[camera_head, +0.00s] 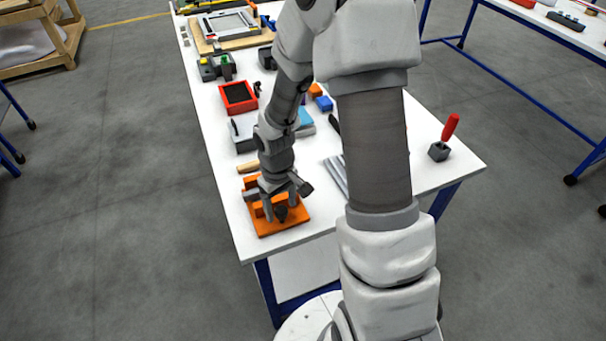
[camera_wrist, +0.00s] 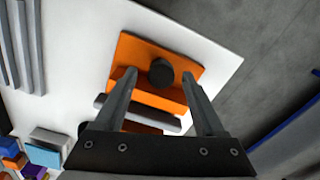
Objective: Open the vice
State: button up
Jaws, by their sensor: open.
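The orange vice (camera_head: 282,222) sits at the near left corner of the white table. In the wrist view the vice (camera_wrist: 135,52) shows an orange base with a round dark knob (camera_wrist: 161,72) at one end and a grey bar (camera_wrist: 130,112) across it. My gripper (camera_head: 280,205) is over the vice, pointing down. In the wrist view my gripper (camera_wrist: 159,76) is open, with one finger on each side of the knob. I cannot tell whether the fingers touch the knob. My gripper partly hides the vice in the head view.
The white table (camera_head: 225,185) holds a red tray (camera_head: 238,97), a wooden handle (camera_head: 248,167) behind the vice, grey bars (camera_head: 335,173) to its right, and a red-handled tool (camera_head: 450,127) at the right edge. The table edge is close to the vice.

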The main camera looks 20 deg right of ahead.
jog(key=m, duration=0.6)
jog(key=shift+s, duration=0.1)
notch_tip(320, 180, up, 17)
jog(key=p, duration=0.1)
jog(key=shift+s+r+n+t+b, duration=0.65)
jog(key=shift+s+r+t, duration=0.7)
jog(key=shift+s+r, duration=1.9)
jog(key=shift+s+r+n+t+b, duration=0.65)
jog(key=shift+s+r+t, duration=1)
jog(key=shift+s, duration=2.85)
jog(key=m+g+b, duration=0.3)
jog(key=g+b, duration=0.1)
jog(key=g, duration=0.2)
send_near(281, 210)
notch_tip(281, 210, down, 9)
jog(key=b, duration=0.2)
jog(key=shift+r+b, duration=0.1)
jog(key=shift+b, duration=0.2)
